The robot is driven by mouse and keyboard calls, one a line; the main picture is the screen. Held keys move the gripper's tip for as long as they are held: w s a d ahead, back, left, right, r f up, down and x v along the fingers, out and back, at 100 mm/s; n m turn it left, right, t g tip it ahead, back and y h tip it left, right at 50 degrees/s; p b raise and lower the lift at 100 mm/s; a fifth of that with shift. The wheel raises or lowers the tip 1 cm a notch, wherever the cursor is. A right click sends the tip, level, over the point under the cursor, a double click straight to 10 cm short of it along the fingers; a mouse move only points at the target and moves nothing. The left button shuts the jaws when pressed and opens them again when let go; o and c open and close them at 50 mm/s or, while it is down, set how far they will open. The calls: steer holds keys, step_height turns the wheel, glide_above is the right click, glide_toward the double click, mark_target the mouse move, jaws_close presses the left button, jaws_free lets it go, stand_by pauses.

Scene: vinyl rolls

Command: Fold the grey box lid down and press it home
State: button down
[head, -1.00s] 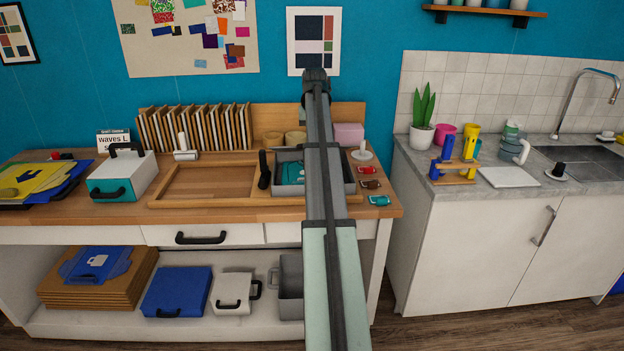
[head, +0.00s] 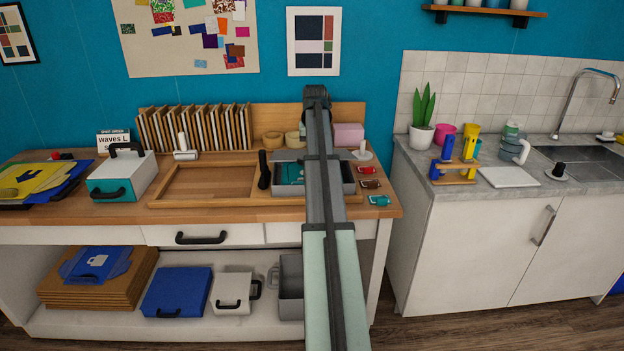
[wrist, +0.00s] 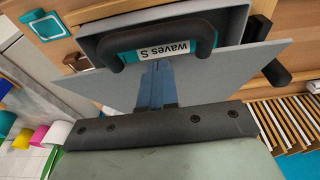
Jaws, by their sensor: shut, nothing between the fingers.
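A flat grey panel, seemingly the lid (wrist: 225,75), spreads to both sides of my fingers. My gripper (wrist: 157,68) is shut and empty, its blue fingertips over the panel near the label. Contact is unclear. The head view hides my fingers.
A white and teal box (head: 122,176) stands further left. Small red, brown and teal items lie right of the box, near the bench edge.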

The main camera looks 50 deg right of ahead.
steer(key=f, duration=0.1)
steer(key=s+a+f, duration=0.1)
steer(key=f, duration=0.2)
steer(key=shift+s+a+f, duration=0.25)
steer(key=shift+s+a, duration=0.05)
steer(key=shift+a, duration=0.05)
stand_by(0.4)
step_height(320, 180, up, 16)
steer(key=s+a, duration=0.1)
steer(key=shift+s+a, duration=0.25)
steer(key=shift+s, duration=0.05)
stand_by(1.7)
steer(key=shift+f, duration=0.1)
